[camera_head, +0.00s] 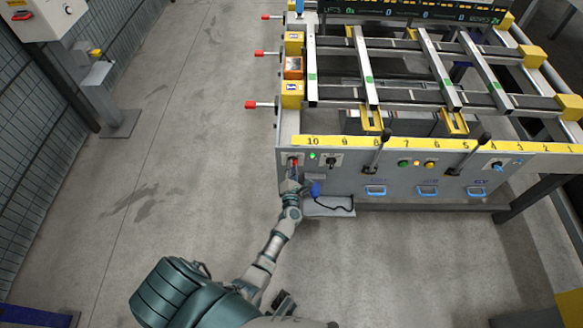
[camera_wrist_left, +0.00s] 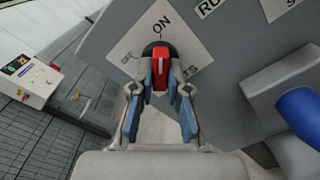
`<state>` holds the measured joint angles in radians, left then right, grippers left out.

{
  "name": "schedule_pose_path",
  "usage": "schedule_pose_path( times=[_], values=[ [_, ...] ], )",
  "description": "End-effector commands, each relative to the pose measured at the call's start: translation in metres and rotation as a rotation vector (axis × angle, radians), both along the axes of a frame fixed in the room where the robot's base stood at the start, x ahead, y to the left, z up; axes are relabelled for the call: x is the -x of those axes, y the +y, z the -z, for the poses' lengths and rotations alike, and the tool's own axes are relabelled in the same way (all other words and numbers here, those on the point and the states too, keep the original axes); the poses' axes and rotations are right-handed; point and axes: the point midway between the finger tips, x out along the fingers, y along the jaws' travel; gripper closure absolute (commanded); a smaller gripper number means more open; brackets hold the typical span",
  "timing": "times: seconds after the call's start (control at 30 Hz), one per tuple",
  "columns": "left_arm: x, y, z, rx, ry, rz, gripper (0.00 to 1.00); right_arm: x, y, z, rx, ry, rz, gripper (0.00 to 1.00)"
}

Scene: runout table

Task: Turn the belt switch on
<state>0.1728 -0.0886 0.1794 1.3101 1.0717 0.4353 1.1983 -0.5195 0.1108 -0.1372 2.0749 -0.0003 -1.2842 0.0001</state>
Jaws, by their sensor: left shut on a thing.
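The belt switch is a red handle (camera_wrist_left: 160,66) on a dark round base, on a white label plate (camera_wrist_left: 128,44) of the grey panel. In the wrist view the handle stands about upright in the picture, its upper end toward the word ON. In the head view the switch (camera_head: 294,161) is at the panel's left end, below the number 10. My left gripper (camera_wrist_left: 161,84) has its blue-padded fingers on both sides of the red handle and is shut on it. It also shows in the head view (camera_head: 292,180). My right gripper does not show.
A blue plug (camera_head: 315,189) with a dark cable is right of my left gripper. A green lamp (camera_head: 313,156), a second switch (camera_head: 334,159) and black levers (camera_head: 387,136) line the panel. A white control box (camera_head: 48,14) stands far left.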

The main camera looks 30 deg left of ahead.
Motion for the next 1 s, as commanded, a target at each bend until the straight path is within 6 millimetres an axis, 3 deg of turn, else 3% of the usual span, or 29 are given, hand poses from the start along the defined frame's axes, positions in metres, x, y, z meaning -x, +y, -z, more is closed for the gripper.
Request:
schedule_pose_path(
  times=[0.17,0.2,0.27,0.67,1.0],
  values=[
    [-0.004,-0.002,-0.005,-0.004,-0.007,0.006,1.0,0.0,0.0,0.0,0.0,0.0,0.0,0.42],
    [-0.004,-0.002,-0.005,-0.004,-0.007,0.006,0.75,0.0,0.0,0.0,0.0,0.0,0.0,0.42],
    [-0.003,-0.002,-0.005,-0.004,-0.007,0.006,0.6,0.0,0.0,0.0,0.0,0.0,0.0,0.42],
    [0.003,-0.004,-0.001,0.0,-0.002,0.004,0.59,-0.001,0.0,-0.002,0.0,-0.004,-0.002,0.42],
    [0.061,-0.04,0.0,0.001,0.0,0.004,0.59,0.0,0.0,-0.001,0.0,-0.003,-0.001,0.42]
  ],
)
